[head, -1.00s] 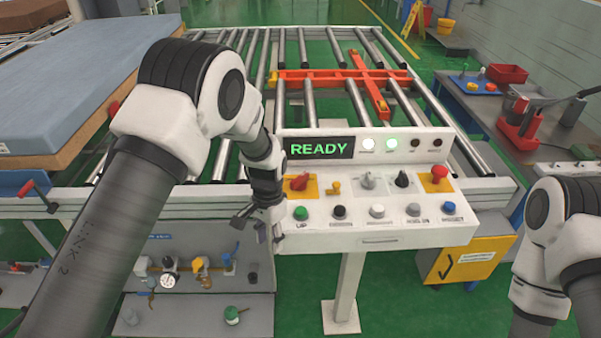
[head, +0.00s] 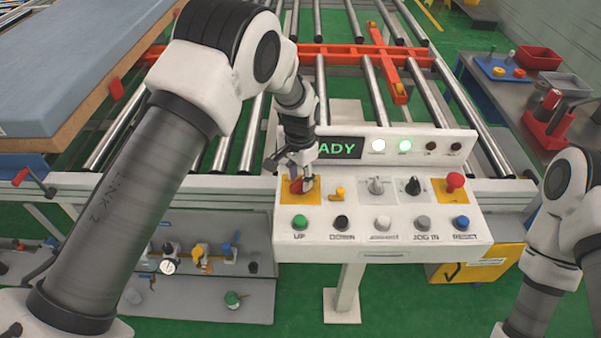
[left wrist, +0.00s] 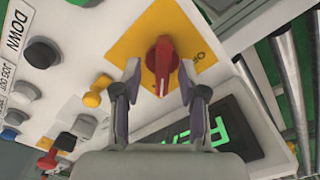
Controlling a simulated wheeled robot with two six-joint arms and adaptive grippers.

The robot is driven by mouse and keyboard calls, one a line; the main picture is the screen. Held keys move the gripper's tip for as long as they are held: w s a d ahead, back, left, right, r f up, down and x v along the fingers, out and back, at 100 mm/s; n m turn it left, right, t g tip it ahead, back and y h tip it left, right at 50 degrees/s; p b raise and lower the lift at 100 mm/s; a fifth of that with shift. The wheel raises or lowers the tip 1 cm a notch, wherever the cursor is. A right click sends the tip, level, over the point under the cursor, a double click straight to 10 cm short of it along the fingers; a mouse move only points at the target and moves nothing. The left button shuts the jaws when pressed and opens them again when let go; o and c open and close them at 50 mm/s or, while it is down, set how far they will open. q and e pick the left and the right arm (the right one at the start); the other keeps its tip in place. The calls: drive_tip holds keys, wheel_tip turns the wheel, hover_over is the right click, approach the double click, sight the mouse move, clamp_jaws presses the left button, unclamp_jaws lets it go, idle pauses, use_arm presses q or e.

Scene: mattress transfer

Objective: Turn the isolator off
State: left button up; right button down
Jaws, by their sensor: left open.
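The isolator is a red rotary handle (head: 299,186) on a yellow plate (head: 313,196) at the left of the white control panel (head: 420,225). My left gripper (head: 299,178) is over it from above. In the left wrist view the red handle (left wrist: 162,66) shows just beyond and between the two open fingertips of my left gripper (left wrist: 165,85). I cannot tell whether the fingers touch it. My right gripper is out of view.
A small yellow knob (head: 339,194), a grey selector (head: 376,186), a black selector (head: 412,186) and a red mushroom button (head: 454,182) share the upper row. Coloured push buttons line the front, including a green one (head: 300,222). A roller conveyor (head: 375,90) lies behind.

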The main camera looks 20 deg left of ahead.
use_arm(q)
drive_tip(key=shift+w+f, duration=0.65)
drive_tip(key=shift+f, duration=0.05)
drive_tip(key=shift+s+r, duration=0.1)
drive_tip(key=shift+s, duration=0.05)
drive_tip(key=shift+s+r, duration=0.2)
drive_tip(key=shift+s, duration=0.1)
drive_tip(key=c, duration=0.4)
drive_tip(key=shift+s+r, duration=0.1)
drive_tip(key=shift+s, duration=0.05)
clamp_jaws()
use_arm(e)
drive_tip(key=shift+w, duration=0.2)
